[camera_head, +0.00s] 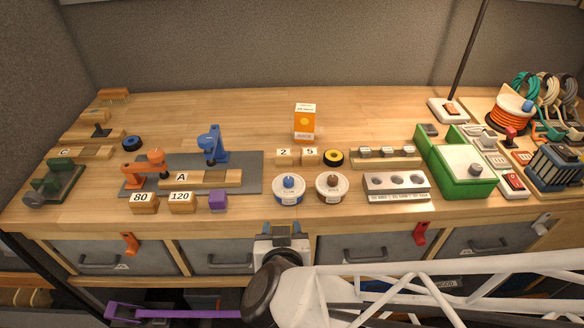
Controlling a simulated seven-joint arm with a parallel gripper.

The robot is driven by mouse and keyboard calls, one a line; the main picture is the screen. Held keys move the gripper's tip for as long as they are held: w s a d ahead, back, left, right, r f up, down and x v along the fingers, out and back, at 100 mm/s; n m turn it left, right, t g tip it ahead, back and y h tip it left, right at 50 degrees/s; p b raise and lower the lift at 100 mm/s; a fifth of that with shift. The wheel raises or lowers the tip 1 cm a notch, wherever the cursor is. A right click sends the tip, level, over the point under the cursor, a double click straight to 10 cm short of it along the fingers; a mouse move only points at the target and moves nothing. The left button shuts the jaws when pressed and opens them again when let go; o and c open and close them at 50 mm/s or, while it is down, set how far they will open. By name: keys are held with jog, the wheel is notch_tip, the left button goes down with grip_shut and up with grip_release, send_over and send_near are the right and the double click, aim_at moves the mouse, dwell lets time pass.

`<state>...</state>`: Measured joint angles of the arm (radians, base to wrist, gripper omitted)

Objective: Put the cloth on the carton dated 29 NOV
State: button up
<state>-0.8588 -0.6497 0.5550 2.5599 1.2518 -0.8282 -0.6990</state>
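One orange-and-white carton (304,122) stands upright at the back middle of the workbench. Its top has small print that is too small to read, so I cannot tell its date. I cannot pick out a cloth anywhere in this view. My gripper (283,229) is at the front edge of the bench, below and slightly left of the carton and well apart from it. Its fingertips are small and partly hidden by my wrist, so whether it is open or shut is unclear.
Two round tins (331,187) stand between my gripper and the carton. Number blocks and a yellow-black roll (333,157) sit just before the carton. A green box (461,170) is at right, a grey mat (249,163) with clamps at left. The bench beside the carton is clear.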

jog(key=shift+w+r, duration=0.4)
jog(key=shift+w, duration=0.4)
jog(key=w+d+r+m+h, duration=0.1)
jog(key=w+d+r, duration=0.2)
jog(key=w, duration=0.4)
jog(key=w+d+r+m+h, duration=0.2)
jog(key=w+d+r, duration=0.1)
jog(key=w, duration=0.5)
jog(key=w+d+r+m+g+h, duration=0.1)
jog(key=w+d+r, duration=0.3)
jog(key=w, duration=0.4)
jog(key=shift+w+r+h, duration=0.25)
jog(key=shift+r+h, duration=0.25)
jog(key=shift+w, duration=0.1)
send_over(306, 108)
jog(key=shift+s+f, duration=0.4)
jog(key=shift+f, duration=0.3)
jog(key=shift+w, duration=0.1)
jog(key=shift+w, duration=0.2)
jog(key=shift+w+f, duration=0.1)
jog(key=shift+f, duration=1.7)
